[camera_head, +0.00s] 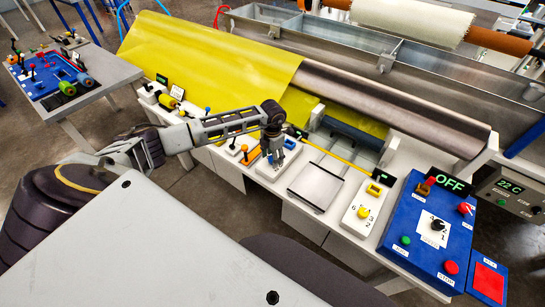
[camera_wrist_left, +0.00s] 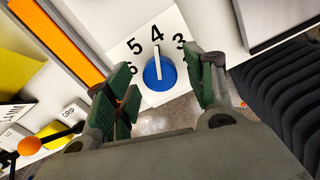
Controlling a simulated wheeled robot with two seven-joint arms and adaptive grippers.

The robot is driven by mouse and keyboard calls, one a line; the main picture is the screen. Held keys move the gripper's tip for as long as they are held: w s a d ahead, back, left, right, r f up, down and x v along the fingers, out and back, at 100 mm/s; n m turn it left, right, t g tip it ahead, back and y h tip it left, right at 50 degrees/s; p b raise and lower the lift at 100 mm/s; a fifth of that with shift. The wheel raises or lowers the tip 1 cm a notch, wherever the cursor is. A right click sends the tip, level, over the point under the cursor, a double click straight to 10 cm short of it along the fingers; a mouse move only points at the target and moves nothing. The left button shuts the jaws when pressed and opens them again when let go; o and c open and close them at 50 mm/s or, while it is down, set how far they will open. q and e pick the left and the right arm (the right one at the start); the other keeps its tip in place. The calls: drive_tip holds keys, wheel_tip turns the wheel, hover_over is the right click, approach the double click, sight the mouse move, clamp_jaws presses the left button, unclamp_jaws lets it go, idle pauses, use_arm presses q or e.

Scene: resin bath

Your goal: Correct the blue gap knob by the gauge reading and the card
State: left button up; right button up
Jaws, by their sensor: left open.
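The blue knob (camera_wrist_left: 160,75) sits on a white dial plate (camera_wrist_left: 120,52) with black numbers, 3, 4, 5 and 6 among them. Its white pointer bar points at about the 4. My left gripper (camera_wrist_left: 160,84) is open, with one green-padded finger on each side of the knob; I cannot tell whether they touch it. In the head view my left gripper (camera_head: 272,133) reaches down over the bench and covers most of this knob. A small dark display (camera_head: 295,131) beside it is too small to read. I cannot make out which item is the card. My right gripper is out of view.
A dark-edged white plate (camera_head: 318,186) lies right of the gripper. Beyond it are a yellow knob (camera_head: 363,212) and a blue control box (camera_head: 425,235) showing OFF. Several levers, one with an orange ball (camera_wrist_left: 30,147), stand close to the left. Yellow sheet (camera_head: 200,55) hangs behind.

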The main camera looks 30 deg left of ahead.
use_arm(q)
drive_tip(key=shift+f, duration=0.25)
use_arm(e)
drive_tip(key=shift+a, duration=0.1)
use_arm(q)
drive_tip(key=shift+c, duration=0.2)
drive_tip(key=c, duration=1)
drive_tip(key=shift+o, duration=0.2)
